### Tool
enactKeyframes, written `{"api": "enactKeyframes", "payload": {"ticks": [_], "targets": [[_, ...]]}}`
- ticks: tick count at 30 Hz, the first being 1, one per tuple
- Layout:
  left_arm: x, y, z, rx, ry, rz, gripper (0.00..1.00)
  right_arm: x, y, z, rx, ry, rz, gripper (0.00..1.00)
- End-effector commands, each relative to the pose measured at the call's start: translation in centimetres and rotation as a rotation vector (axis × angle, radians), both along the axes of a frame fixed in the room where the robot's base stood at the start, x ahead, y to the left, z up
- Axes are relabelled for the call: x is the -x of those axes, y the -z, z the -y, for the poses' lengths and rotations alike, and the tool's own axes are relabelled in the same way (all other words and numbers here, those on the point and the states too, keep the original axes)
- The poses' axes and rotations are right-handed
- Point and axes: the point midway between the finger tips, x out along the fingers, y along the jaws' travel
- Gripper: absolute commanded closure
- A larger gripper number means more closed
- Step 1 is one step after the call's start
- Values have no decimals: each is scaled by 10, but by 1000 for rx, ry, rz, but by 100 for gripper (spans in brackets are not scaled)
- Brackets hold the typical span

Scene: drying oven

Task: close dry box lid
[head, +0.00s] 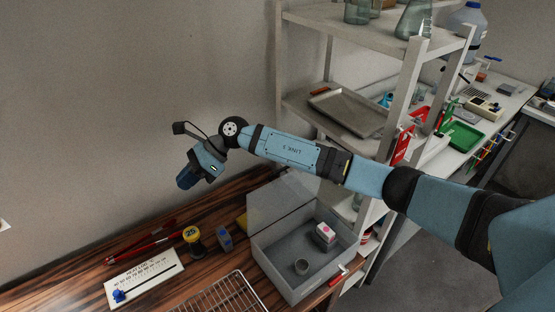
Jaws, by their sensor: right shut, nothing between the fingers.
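The dry box (330,272) is a grey open-topped box on the wooden bench, at the lower middle of the head view. Its translucent grey lid (272,204) stands raised at the back left side, open. My right arm reaches in from the right, across and above the box. My right gripper (187,179) is shut and empty, in the air to the left of the lid and apart from it. My left gripper is out of view.
A wire rack (222,297) lies left of the box. A shelf unit (303,84) stands behind the box.

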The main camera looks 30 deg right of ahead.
Motion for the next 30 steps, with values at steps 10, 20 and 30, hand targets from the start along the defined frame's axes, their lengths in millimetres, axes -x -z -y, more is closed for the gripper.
{"api": "enactKeyframes", "payload": {"ticks": [10, 20, 30], "targets": [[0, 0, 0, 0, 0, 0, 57, -72, -41, 215, 887, -311, -3, 100], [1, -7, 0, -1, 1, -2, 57, -69, -41, 249, 995, -342, -57, 100], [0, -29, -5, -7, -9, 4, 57, -51, 27, 250, 992, -340, -58, 100]]}}
